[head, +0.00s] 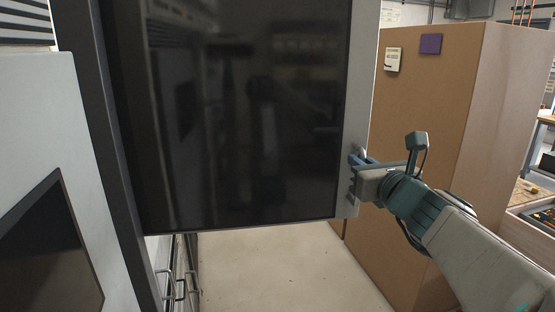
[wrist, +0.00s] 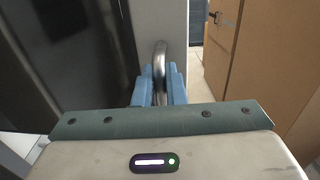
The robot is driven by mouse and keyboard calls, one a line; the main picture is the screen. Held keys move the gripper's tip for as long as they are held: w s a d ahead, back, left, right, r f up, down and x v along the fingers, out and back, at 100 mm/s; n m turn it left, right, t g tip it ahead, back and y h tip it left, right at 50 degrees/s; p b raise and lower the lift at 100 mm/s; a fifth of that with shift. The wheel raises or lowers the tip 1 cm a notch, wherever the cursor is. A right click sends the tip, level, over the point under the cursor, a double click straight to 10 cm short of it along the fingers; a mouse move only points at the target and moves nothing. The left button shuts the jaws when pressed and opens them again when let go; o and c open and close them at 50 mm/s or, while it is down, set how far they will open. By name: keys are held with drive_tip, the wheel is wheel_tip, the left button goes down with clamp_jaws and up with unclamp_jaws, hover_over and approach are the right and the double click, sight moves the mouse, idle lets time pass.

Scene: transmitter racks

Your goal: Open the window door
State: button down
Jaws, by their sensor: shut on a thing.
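The window door (head: 235,120) is a large dark glass panel with a light grey edge strip, filling the middle of the head view. Its left side meets a dark upright frame (head: 88,110). It also shows dark at the left of the wrist view (wrist: 65,55). A curved metal handle (wrist: 160,60) stands on the grey strip. My gripper (head: 360,160) is at the door's right edge, its blue fingers (wrist: 160,86) shut around the handle, one on each side. How far the door stands open is hard to tell.
A tall brown cabinet (head: 430,110) with two notes stands close to the right, beside my arm. Pale floor (head: 280,270) is clear under the door. Drawers with metal handles (head: 168,283) show below left. A grey cabinet with a dark screen (head: 45,240) is at the left.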

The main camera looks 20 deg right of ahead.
sight(356, 131)
drive_tip(key=c, duration=1.6)
unclamp_jaws()
drive_tip(key=shift+r, duration=0.3)
wheel_tip(356, 131, up, 5)
drive_tip(key=p, duration=0.4)
drive_tip(key=shift+s+d+f, duration=0.1)
drive_tip(key=shift+d+f, duration=0.05)
drive_tip(key=shift+f, duration=0.05)
drive_tip(key=shift+s+d+r+p, duration=1)
drive_tip(key=shift+s+d+p, duration=0.15)
drive_tip(key=shift+s+p, duration=0.3)
drive_tip(key=shift+s+d+r+p, duration=0.95)
drive_tip(key=shift+s+d+p, duration=0.3)
drive_tip(key=shift+s, duration=0.3)
drive_tip(key=shift+s+d+r+p, duration=1)
drive_tip(key=shift+s+d+p, duration=0.1)
drive_tip(key=shift+s+p, duration=0.4)
